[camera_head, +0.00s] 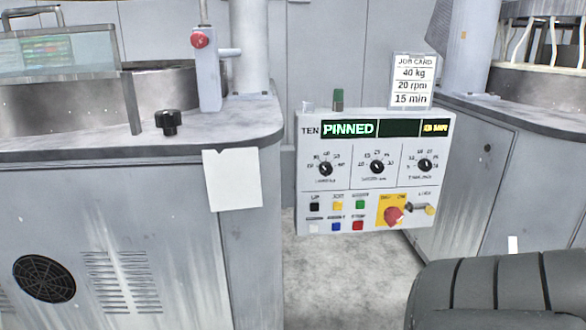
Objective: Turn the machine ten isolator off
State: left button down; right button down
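The machine ten control panel (346,196) stands upright between two machines, right of centre. It is marked TEN and its display (348,128) reads PINNED, with smaller yellow text at the right that I cannot read surely. The isolator (393,215) is a red knob on a yellow plate at the panel's lower right. Its plate lettering is too small to read, and I cannot tell the knob's position. A small metal and yellow fitting (420,208) sits just right of it. Neither of my grippers shows in this view.
Three black dials (376,167) and several coloured buttons (337,206) crowd the panel. A job card (412,80) stands above it. Grey machine cabinets (110,235) flank it, the left one with a black knob (168,122) and a red button (200,40). Bare floor (340,275) shows below.

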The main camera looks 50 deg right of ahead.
aim_at(393, 215)
jog(key=l+z, duration=0.15)
jog(key=z, duration=2)
